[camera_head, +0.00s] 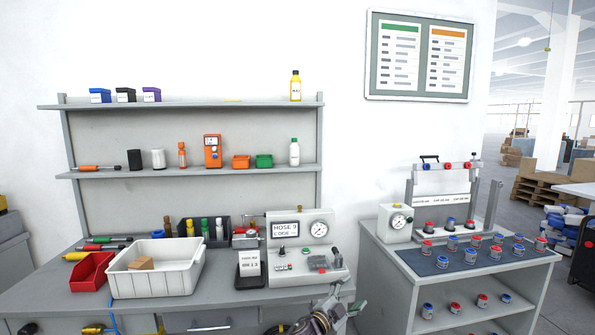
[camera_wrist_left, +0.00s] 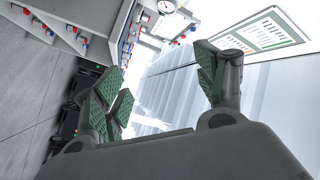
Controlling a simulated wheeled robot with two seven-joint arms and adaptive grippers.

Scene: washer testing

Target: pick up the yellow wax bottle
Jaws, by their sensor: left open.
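A yellow bottle (camera_head: 296,87) with a dark cap and pale label stands upright on the right end of the top shelf in the head view. A smaller yellow bottle (camera_head: 204,227) stands among others in the dark bin on the bench. My left gripper (camera_head: 331,309) is at the bottom edge of the head view, partly cut off, in front of the bench and well below the shelf. In the left wrist view my left gripper (camera_wrist_left: 158,82) is open, with nothing between its green-padded fingers. No yellow bottle shows there. My right gripper is not in view.
The top shelf (camera_head: 195,104) also holds small blue, black and purple boxes at its left. A white bottle (camera_head: 294,152) stands below the yellow one. The bench carries a white tub (camera_head: 157,283), a red bin (camera_head: 91,275) and a gauge panel (camera_head: 300,262). A side table (camera_head: 397,257) stands right.

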